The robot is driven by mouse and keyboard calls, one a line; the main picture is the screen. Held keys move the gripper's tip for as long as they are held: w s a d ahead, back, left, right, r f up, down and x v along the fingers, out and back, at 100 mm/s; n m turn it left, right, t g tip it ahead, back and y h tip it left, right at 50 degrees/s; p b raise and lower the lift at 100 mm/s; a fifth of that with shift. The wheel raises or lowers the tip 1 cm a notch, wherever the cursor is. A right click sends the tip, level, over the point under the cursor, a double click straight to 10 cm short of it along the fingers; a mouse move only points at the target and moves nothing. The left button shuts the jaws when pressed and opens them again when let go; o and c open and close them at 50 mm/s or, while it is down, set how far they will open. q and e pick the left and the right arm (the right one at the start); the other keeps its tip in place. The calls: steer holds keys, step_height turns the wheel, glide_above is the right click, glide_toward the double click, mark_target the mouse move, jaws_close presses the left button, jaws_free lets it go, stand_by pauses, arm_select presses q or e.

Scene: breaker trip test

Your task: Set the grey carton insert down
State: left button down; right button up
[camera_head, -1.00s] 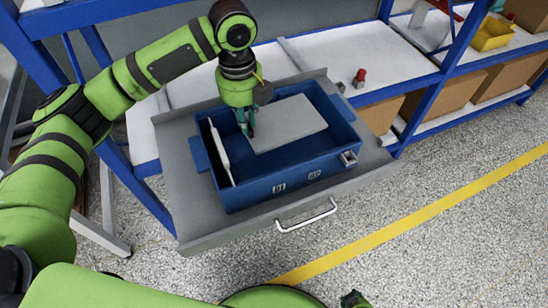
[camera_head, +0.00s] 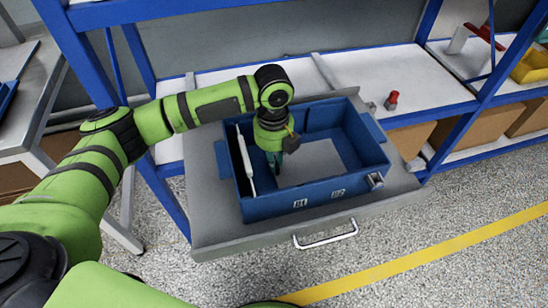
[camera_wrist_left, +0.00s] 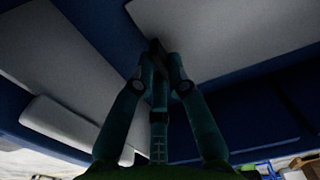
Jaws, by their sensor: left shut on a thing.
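The grey carton insert (camera_head: 316,160) is a flat grey panel low inside the blue bin (camera_head: 318,196). My left gripper (camera_head: 275,172) reaches down into the bin from above and is shut on the insert's left edge. In the left wrist view the fingers (camera_wrist_left: 158,50) meet at the edge of the grey panel (camera_wrist_left: 225,32). I cannot tell whether the insert touches the bin floor. My right gripper is not in view.
A white board (camera_head: 246,160) leans upright along the bin's left wall. The bin stands on a grey pull-out shelf (camera_head: 222,232) with a metal handle (camera_head: 326,236). A red-topped object (camera_head: 392,100) stands on the white shelf behind.

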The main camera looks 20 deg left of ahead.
arm_select(q)
steer(key=shift+f, duration=0.15)
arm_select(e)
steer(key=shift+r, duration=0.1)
arm_select(q)
steer(key=c, duration=1.2)
jaws_free()
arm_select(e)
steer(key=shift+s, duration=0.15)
arm_select(q)
steer(key=shift+r+p, duration=0.85)
steer(key=shift+r, duration=5.35)
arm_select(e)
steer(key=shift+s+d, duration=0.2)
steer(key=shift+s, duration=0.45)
